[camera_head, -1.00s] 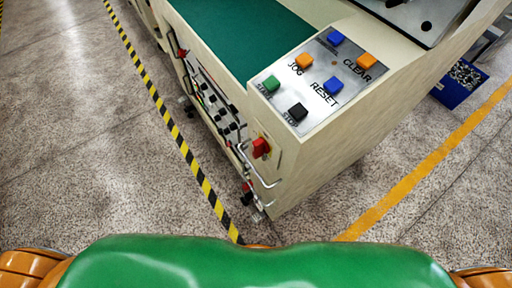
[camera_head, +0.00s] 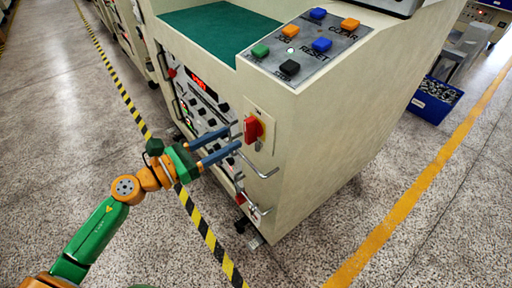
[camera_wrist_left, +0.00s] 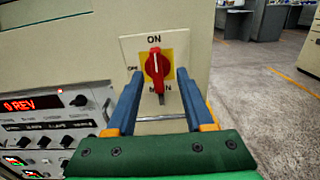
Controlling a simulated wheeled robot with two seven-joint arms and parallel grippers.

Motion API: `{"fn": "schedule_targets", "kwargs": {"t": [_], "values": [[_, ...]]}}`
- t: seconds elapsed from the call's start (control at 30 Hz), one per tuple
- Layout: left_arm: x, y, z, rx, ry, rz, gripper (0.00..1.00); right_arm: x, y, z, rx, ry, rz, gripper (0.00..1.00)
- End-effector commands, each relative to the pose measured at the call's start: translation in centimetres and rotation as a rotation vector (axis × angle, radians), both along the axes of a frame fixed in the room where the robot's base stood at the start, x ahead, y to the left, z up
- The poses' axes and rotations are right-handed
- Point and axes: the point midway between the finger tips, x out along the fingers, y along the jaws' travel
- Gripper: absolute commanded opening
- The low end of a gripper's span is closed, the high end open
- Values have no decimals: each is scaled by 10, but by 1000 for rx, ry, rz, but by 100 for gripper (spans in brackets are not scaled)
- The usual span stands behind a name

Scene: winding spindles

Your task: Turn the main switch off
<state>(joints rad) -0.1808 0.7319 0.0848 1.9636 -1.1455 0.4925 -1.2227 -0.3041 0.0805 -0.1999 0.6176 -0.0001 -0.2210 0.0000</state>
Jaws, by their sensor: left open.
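The main switch (camera_head: 253,129) is a red rotary knob on a yellow plate, on the cream machine's (camera_head: 310,130) side. In the left wrist view the red knob (camera_wrist_left: 157,65) stands upright, its handle towards the ON mark; an OFF mark is at its left. My left gripper (camera_head: 238,138) is open, its two blue fingers pointing at the switch. In the left wrist view the left gripper's fingertips (camera_wrist_left: 154,76) lie on either side below the knob, apart from it. My right gripper is not in view.
A control panel with a lit red display (camera_wrist_left: 32,104) is left of the switch. A metal handle (camera_head: 258,172) sticks out below it. Coloured buttons (camera_head: 290,48) are on top. A blue bin (camera_head: 433,100) stands on the floor at right. Floor in front is clear.

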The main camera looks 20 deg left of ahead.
Motion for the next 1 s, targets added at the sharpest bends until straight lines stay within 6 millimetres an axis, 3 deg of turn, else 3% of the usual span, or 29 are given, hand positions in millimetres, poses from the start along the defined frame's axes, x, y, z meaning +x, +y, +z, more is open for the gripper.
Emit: {"fn": "schedule_targets", "kwargs": {"t": [0.1, 0.3, 0.63, 0.67, 0.83, 0.87, 1.0], "values": [[19, -14, 8, -7, -1, 3, 52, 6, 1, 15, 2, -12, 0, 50], [42, -32, 5, -10, 3, 4, 52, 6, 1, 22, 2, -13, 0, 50], [47, -36, 2, -9, 6, 4, 52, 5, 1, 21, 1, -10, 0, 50], [47, -36, 2, -10, 7, 4, 50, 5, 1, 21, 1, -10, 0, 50], [47, -36, 2, -10, 7, 4, 4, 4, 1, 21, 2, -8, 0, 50], [47, -36, 2, -10, 7, 4, 0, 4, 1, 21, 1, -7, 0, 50], [47, -36, 2, -11, 7, 4, 0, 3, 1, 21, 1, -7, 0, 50]]}}
